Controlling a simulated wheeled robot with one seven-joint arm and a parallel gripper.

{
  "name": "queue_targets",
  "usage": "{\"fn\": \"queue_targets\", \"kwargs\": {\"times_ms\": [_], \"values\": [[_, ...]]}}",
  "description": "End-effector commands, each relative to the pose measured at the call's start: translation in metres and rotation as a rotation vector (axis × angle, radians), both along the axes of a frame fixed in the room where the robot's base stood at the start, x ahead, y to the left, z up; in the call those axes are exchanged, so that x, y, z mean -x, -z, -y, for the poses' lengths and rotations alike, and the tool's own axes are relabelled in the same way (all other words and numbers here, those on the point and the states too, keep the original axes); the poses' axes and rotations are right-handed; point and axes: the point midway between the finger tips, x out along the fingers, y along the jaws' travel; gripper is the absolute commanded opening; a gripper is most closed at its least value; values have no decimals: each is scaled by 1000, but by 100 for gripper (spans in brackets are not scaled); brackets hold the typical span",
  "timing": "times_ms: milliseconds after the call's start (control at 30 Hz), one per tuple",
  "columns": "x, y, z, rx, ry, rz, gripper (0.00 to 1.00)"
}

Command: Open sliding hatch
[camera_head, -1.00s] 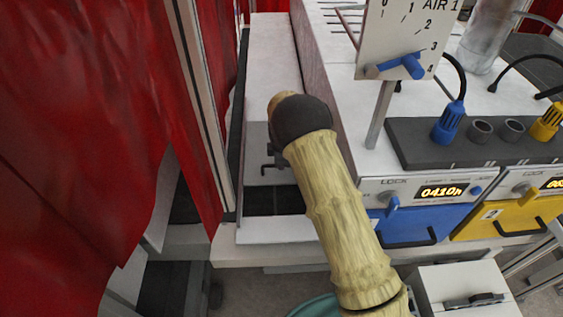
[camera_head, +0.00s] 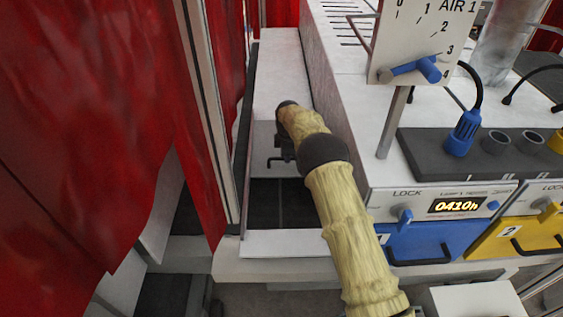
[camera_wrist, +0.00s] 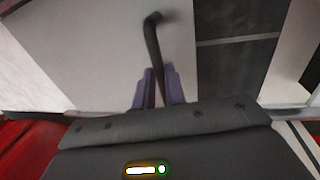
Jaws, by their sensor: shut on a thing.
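The sliding hatch is a pale panel (camera_head: 258,160) in the narrow channel at the left side of the white machine. It also fills the left of the wrist view (camera_wrist: 95,50). A dark opening (camera_head: 285,205) lies in front of its near edge, and shows at the right in the wrist view. The hatch has a thin black bent handle (camera_wrist: 153,45). My gripper (camera_wrist: 158,85) is shut on this handle, with its purple fingers on either side of the lower part. In the head view my arm hides most of the gripper.
A red curtain (camera_head: 90,120) and a metal post (camera_head: 208,110) stand close on the left. The machine's white housing (camera_head: 345,110) rises right of the channel. A dial plate (camera_head: 415,40), blue drawer (camera_head: 430,240) and yellow drawer (camera_head: 520,235) are at the right.

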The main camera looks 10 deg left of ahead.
Motion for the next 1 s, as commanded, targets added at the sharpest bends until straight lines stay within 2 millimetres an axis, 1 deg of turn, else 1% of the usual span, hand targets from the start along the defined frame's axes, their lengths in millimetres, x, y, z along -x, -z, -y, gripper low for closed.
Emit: {"fn": "queue_targets", "kwargs": {"times_ms": [167,433,467,533,567,867,1000], "values": [[-8,0,6,-5,12,0,0],[-8,-1,6,-5,13,1,0],[-8,-1,6,-5,13,1,16],[-8,-1,6,-4,14,1,30],[-8,-1,7,-4,14,1,34],[-8,-1,8,-2,15,1,34],[-7,-7,8,-2,14,3,34]]}}
